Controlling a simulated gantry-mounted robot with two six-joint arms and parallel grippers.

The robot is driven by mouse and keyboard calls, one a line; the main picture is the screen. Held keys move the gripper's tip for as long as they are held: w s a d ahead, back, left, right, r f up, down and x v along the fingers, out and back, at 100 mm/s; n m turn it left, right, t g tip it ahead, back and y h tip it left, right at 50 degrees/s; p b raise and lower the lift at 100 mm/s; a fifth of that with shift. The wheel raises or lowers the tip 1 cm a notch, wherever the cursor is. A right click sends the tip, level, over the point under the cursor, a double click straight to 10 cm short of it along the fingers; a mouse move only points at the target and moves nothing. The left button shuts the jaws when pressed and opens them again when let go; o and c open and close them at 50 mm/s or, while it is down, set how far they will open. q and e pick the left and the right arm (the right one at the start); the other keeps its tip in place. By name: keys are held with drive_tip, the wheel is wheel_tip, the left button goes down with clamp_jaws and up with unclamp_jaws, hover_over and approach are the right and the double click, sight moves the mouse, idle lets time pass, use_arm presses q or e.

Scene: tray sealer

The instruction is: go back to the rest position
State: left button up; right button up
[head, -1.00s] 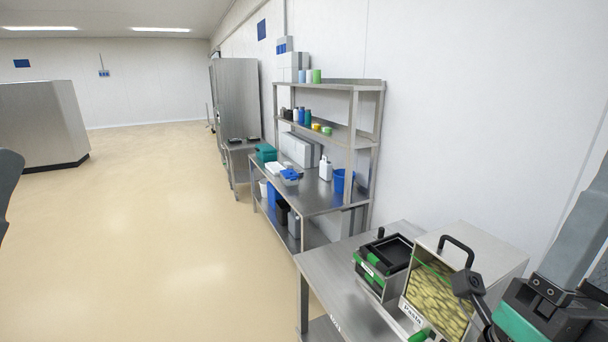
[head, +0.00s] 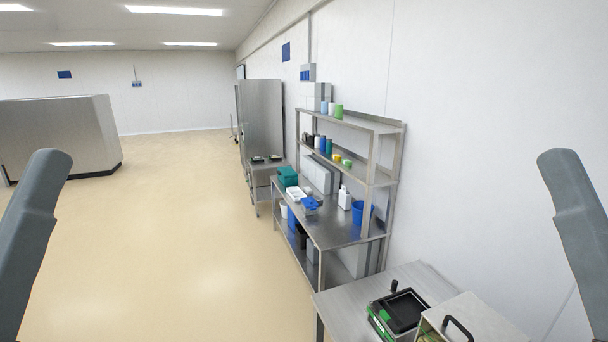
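Grey links of my two arms show at the left and right edges of the head view. Both of my grippers are out of the picture, so their fingers are hidden. The tray sealer (head: 398,313), black and green with a dark open frame on top, stands on the near steel table (head: 345,299) at the lower right. Beside it is a steel box with a black handle (head: 478,313), cut off by the bottom edge.
A steel shelf bench (head: 337,232) against the right wall carries a blue cup (head: 361,213), a white bottle (head: 344,198) and a teal box (head: 287,176). A tall steel cabinet (head: 260,122) stands farther back.

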use_arm(q)
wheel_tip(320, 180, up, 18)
drive_tip(key=p, duration=1.4)
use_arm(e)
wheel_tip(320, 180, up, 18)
use_arm(q)
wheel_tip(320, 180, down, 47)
drive_tip(key=b, duration=4.7)
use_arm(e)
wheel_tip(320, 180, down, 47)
